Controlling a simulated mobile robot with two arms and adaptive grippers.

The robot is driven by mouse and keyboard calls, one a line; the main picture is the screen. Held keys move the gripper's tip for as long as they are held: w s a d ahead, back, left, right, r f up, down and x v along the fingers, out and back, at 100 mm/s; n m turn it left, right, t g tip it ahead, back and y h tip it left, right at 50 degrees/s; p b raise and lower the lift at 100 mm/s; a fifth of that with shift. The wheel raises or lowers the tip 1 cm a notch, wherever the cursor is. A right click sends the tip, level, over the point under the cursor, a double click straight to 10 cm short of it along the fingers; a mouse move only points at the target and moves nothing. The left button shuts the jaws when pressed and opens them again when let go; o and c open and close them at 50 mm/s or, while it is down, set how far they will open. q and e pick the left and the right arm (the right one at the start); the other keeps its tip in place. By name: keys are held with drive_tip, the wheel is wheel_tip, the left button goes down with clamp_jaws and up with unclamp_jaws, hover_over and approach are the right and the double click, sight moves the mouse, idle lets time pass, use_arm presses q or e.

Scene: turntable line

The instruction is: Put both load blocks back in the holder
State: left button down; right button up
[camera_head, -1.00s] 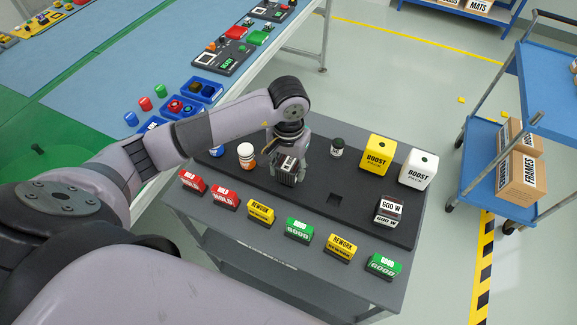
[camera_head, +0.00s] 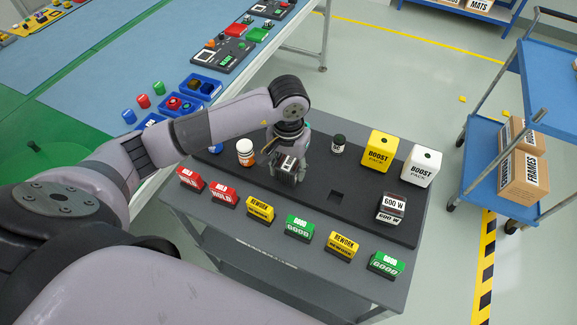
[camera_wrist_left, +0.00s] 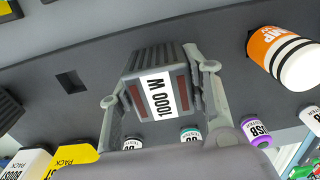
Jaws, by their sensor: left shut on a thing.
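My left gripper (camera_head: 287,174) is shut on the 1000 W load block (camera_wrist_left: 152,72), a dark ribbed block with a white label and red-brown side patches. One finger lies along each side of it. It hangs over the dark holder board (camera_head: 318,170); whether it touches the board I cannot tell. The 600 W load block (camera_head: 392,205), dark with a white label, sits at the board's right end. An empty square pocket (camera_head: 336,196) lies between the two blocks; it also shows in the wrist view (camera_wrist_left: 70,84). My right gripper is not in view.
Yellow (camera_head: 378,153) and white (camera_head: 421,167) boost packs stand at the back right. Several sign blocks (camera_head: 299,228) line the grey table's front.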

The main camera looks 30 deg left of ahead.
use_arm(q)
drive_tip(key=c, duration=0.8)
unclamp_jaws()
drive_tip(key=shift+o, duration=0.2)
wheel_tip(320, 180, up, 12)
